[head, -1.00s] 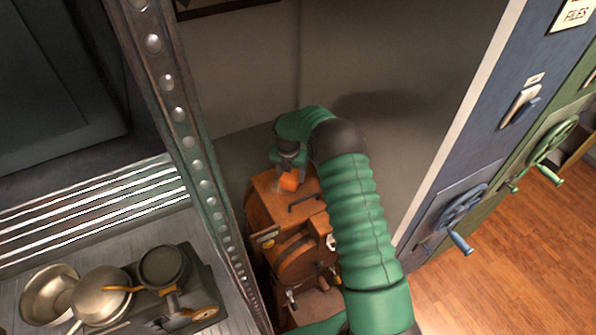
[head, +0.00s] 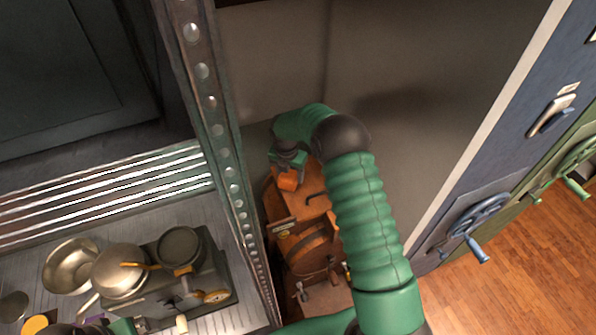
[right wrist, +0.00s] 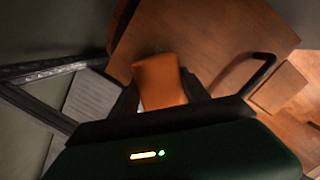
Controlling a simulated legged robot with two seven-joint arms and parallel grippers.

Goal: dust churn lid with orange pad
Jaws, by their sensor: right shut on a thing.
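The orange pad (head: 288,181) is in my right gripper (head: 287,168), over the left part of the churn's lid. The right wrist view shows the pad (right wrist: 160,82) between the two dark fingers of that gripper (right wrist: 160,100), above the brown wooden lid (right wrist: 205,35). I cannot tell whether pad and lid touch. The lid (head: 313,183) has a dark handle (right wrist: 262,68) beside the pad. The wooden churn body (head: 305,245) stands below, partly hidden by my right arm. A dark and green part at the bottom left edge may be my left gripper (head: 65,329), mostly cut off.
A wall is behind; blue and green cabinets with wheel handles (head: 478,218) stand right, beside open wooden floor.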

